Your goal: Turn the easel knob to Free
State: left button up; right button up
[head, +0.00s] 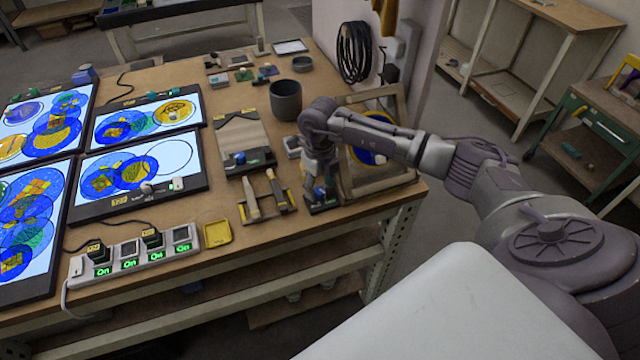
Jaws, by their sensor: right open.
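My right gripper (320,182) points down at the right part of the workbench, its fingers low over a small dark base with a blue knob (319,192). The gripper is open; its fingers partly hide the knob, and I cannot tell whether they touch it. A green-lit label (325,207) shows at the base, too small to read. Behind my arm stands a wooden easel frame (383,183) with a blue and yellow round glass piece (372,157), partly hidden by the arm. A second blue knob (240,158) sits in front of a tilted board (243,137). My left gripper is out of view.
A tool holder (266,210) with a brush and other tools lies close left of my gripper. A dark pot (286,100) stands behind it. Lit panels (140,165) fill the left, with a power strip (135,258) at the front. The bench edge is close in front.

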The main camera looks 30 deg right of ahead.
jog(key=shift+f, duration=0.5)
grip_shut()
jog(key=shift+m, duration=0.4)
jog(key=m+b, duration=0.1)
jog(key=m, duration=0.3)
jog(key=shift+m, duration=0.4)
jog(key=m, duration=0.6)
jog(key=shift+w+r, duration=0.1)
jog(key=shift+m, duration=0.3)
